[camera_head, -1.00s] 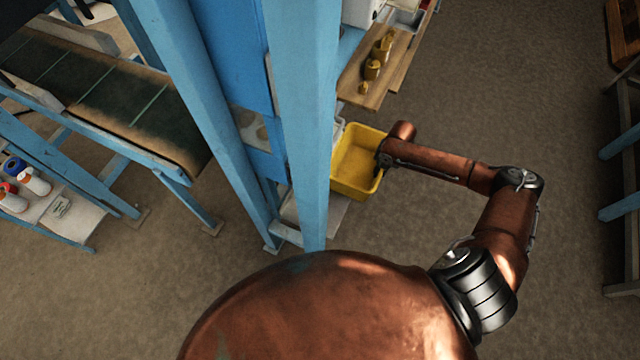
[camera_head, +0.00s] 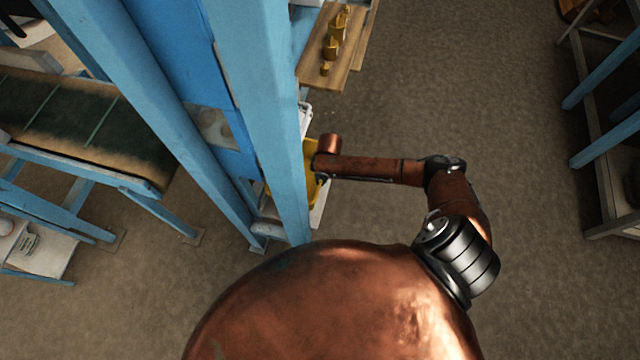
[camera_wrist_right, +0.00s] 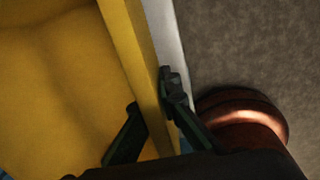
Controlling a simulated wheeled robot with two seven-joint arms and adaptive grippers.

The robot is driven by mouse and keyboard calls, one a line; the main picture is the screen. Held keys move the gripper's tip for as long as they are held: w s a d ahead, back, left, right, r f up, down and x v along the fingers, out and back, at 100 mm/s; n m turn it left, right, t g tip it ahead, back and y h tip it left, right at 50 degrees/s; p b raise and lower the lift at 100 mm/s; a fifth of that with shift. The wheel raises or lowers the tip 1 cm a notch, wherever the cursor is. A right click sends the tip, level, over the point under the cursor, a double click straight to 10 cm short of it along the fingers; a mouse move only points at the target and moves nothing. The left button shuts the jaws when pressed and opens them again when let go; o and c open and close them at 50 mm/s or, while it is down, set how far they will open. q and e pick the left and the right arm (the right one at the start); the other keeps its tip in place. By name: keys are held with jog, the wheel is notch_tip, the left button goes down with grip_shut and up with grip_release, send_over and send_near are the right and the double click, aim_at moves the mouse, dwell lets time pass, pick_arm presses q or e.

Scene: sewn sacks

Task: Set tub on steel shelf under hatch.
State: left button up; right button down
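The yellow tub (camera_head: 311,160) is partly hidden behind a blue post in the head view. My right gripper (camera_wrist_right: 152,95) is shut on the tub's side wall, one dark finger inside and one outside. The tub's yellow inside (camera_wrist_right: 50,85) fills the left of the wrist view, and the part seen there looks empty. A pale grey steel shelf (camera_head: 318,214) shows below and beside the tub, and its edge also shows in the wrist view (camera_wrist_right: 166,30). I cannot tell whether the tub touches the shelf. My left gripper is not in view.
Blue posts (camera_head: 265,100) stand close to the tub on the left. A wooden board (camera_head: 338,65) with several yellow pieces is just beyond it. A green conveyor (camera_head: 75,120) is at left, and a blue rack (camera_head: 600,140) at right. Floor between is open.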

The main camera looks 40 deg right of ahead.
notch_tip(320, 180, down, 4)
jog(key=shift+a+r+b, duration=0.1)
jog(key=shift+r+b, duration=0.15)
jog(key=shift+b, duration=0.2)
jog(key=shift+r, duration=0.1)
jog(key=c, duration=2.2)
grip_release()
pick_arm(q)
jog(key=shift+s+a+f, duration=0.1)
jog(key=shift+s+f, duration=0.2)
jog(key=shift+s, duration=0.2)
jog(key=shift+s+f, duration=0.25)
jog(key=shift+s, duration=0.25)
pick_arm(e)
jog(key=shift+o, duration=0.2)
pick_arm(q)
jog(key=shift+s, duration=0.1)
